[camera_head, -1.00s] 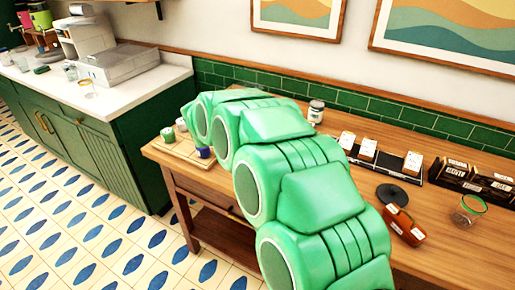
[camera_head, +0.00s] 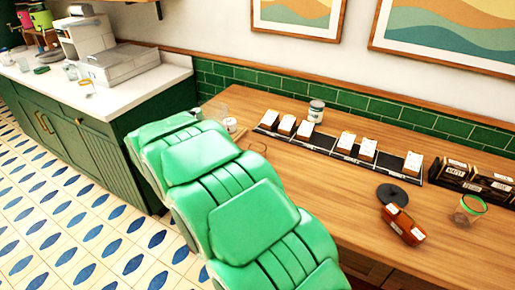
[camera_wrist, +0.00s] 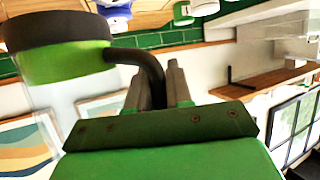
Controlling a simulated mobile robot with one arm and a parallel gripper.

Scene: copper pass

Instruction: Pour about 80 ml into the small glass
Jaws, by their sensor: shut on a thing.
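My gripper (camera_wrist: 160,88) shows dark fingers in the wrist view, shut on the black curved handle of a vessel (camera_wrist: 60,62). The vessel has a black and green band, and a see-through body seems to extend toward the lower left of that view. The wrist picture is upside down. A clear glass shape (camera_head: 214,110) beyond my arm in the head view may be this vessel. A blue-and-white cup (camera_wrist: 118,8) and a green-and-white cup (camera_wrist: 183,12) show at the wrist view's top edge. I cannot tell which thing is the small glass, nor the liquid level.
A long dark rack with white-labelled packs (camera_head: 340,145) lies along the back of the wooden table (camera_head: 330,195). A jar (camera_head: 316,111), dark disc (camera_head: 391,194), red-brown box (camera_head: 403,224) and green-rimmed glass (camera_head: 468,211) stand there. My arm hides the table's left front.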

